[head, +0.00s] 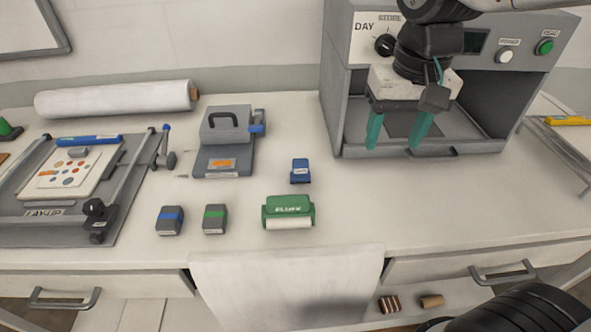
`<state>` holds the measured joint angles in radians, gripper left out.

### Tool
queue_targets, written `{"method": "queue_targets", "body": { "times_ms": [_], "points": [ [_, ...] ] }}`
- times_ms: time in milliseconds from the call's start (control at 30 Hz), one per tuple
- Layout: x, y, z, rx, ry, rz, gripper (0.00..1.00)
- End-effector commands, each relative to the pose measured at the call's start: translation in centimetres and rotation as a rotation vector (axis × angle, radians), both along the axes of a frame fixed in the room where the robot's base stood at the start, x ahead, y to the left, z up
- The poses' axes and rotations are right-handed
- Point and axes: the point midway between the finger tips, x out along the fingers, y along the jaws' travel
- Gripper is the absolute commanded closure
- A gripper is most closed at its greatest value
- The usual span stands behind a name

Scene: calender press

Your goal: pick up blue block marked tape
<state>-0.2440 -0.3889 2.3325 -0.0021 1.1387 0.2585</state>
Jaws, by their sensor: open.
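A small blue block (300,166) with a white label stands on the white worktop, right of centre. Its lettering is too small to read. My gripper (396,138) is open, with its two teal fingers pointing down and apart. Nothing is between the fingers. It hangs in front of the press's open chamber, to the right of and farther back than the blue block, and is clear of it.
A green roller holder (288,207) stands just in front of the blue block. Two grey blocks, one blue-banded (170,220) and one green-banded (215,218), stand to the left. A grey device (223,160) is behind them. The grey press (341,100) stands at the back right.

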Motion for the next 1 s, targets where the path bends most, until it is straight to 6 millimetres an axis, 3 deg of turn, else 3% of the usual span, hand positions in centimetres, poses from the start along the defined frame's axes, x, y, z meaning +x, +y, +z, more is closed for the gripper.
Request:
{"method": "queue_targets", "body": {
  "times_ms": [100,200,400,767,1000],
  "points": [
    [4.1,4.9,-1.3,-0.004,0.03,0.004,0.44],
    [6.4,8.4,-2.5,-0.007,0.044,-0.003,0.44],
    [8.7,12.9,-4.4,-0.011,0.056,-0.015,0.44],
    [9.0,13.5,-8.0,-0.013,0.059,-0.021,0.44],
    [8.5,13.4,-11.4,-0.014,0.061,-0.021,0.44]
  ]
}}
